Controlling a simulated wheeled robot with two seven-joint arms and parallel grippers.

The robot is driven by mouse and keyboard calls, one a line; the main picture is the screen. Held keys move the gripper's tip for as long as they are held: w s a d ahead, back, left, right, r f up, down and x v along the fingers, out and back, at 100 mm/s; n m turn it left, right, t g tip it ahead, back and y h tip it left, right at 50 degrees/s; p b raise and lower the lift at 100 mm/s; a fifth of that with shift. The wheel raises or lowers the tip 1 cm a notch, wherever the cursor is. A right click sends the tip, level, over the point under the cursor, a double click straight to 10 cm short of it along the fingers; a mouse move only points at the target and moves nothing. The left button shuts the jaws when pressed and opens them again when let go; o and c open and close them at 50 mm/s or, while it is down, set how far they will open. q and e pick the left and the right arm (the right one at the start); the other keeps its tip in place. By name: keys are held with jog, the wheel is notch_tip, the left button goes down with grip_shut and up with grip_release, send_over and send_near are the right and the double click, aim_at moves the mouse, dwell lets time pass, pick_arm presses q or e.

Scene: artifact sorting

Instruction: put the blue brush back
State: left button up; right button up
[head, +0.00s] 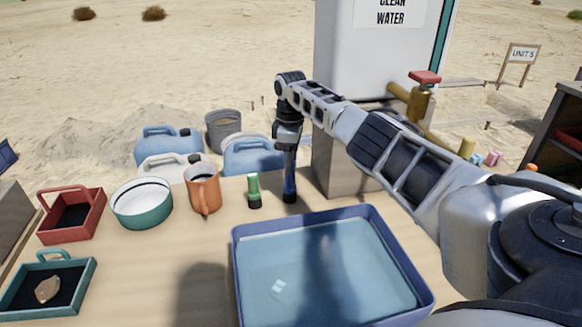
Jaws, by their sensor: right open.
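The blue brush (290,186) stands upright on the table, behind the blue-rimmed water basin. My right gripper (289,172) points straight down at the brush's upper end, with its jaws open. The fingers look close around or just above the brush top; I cannot tell whether they touch it. A green brush-like object (254,190) stands upright just to the left, apart from the blue one. My left gripper is out of view.
The water basin (238,268) fills the front middle. An orange mug (204,190), a teal-and-white bowl (142,207), a red tray (97,222) and a teal tray (88,285) holding a shard (47,289) stand left. A white water tank (345,65) rises behind.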

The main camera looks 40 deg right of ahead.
notch_tip(320, 180, up, 8)
jog(key=shift+r+p, duration=0.15)
jog(key=shift+p, duration=0.15)
dwell(0.4)
